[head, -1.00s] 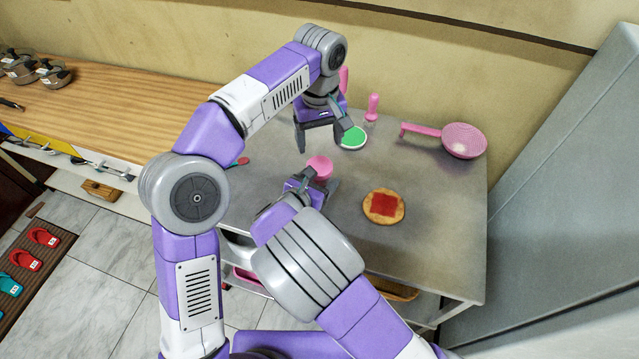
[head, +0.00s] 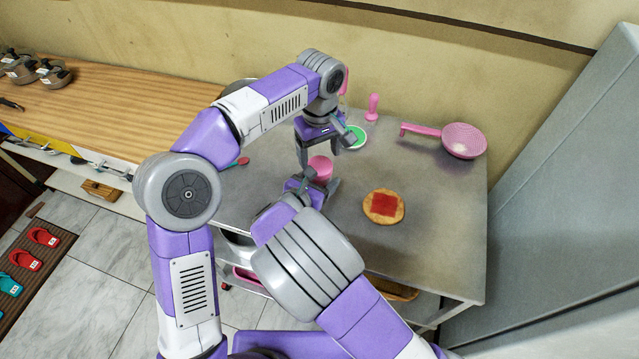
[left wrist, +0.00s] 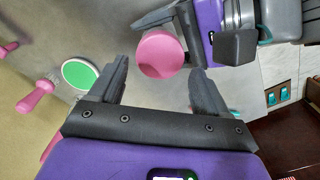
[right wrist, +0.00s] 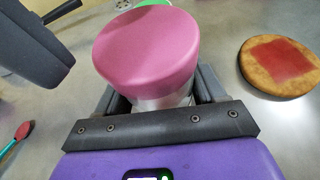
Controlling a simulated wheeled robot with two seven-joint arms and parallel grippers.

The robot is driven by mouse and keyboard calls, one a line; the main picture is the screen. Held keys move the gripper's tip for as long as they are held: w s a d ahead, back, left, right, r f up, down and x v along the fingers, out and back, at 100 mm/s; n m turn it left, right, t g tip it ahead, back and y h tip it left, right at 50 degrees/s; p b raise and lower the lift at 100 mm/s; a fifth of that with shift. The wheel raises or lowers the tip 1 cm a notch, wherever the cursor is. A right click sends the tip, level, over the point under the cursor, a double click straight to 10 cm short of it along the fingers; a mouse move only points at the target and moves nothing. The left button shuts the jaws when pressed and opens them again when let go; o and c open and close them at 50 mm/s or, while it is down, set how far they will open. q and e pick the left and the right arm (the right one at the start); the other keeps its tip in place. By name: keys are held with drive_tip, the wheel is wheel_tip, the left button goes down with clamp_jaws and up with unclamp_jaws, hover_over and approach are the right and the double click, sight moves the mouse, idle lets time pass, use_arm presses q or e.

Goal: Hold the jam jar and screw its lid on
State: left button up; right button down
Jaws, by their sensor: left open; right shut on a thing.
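The jam jar's pink lid (head: 321,167) sits on top of the jar. In the right wrist view the lid (right wrist: 147,45) hides most of the jar, and a strip of clear jar (right wrist: 160,102) shows below it. My right gripper (head: 318,186) is shut on the jar below the lid and holds it upright. My left gripper (head: 322,150) is open, just above and behind the lid. In the left wrist view the lid (left wrist: 160,55) lies between the left fingertips, apart from both. Whether the lid's threads are engaged cannot be told.
A round bread with a red square (head: 384,206) lies to the right on the metal table (head: 430,245). Behind are a green disc with a pale rim (head: 355,136), a pink-handled item (head: 373,106) and a pink strainer (head: 461,141). A red-tipped utensil (right wrist: 23,131) lies left.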

sight(320, 165)
use_arm(q)
drive_tip(key=shift+f, duration=1.7)
drive_tip(key=c, duration=0.9)
drive_tip(key=m, duration=1.5)
drive_tip(key=shift+m, duration=0.4)
drive_tip(key=m, duration=0.4)
drive_tip(key=shift+m, duration=0.3)
drive_tip(key=o, duration=1.2)
